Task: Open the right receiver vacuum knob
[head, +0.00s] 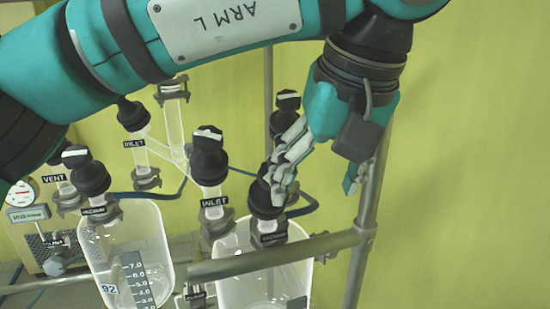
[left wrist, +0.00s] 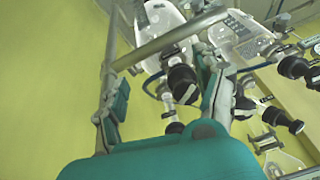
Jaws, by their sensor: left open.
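The right receiver (head: 235,287) is a clear glass vessel at the bottom centre of the head view. Its black vacuum knob (head: 262,200) stands on top, above a small dark label that is hard to read. My left gripper (head: 315,188) hangs from above, fingers apart; one finger overlaps the knob's upper right in the picture, and the other is to the right near the upright pole. Contact cannot be told. In the left wrist view, a black knob (left wrist: 182,82) shows between the open fingers, closer to the right-hand one. My right gripper is not in view.
The black INLET knob (head: 208,160) stands just left of the vacuum knob. The left receiver (head: 150,240) has its own VACUUM knob (head: 88,175). A steel rail (head: 275,258) crosses in front of the right receiver and joins an upright pole (head: 368,215). Dark hoses run behind.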

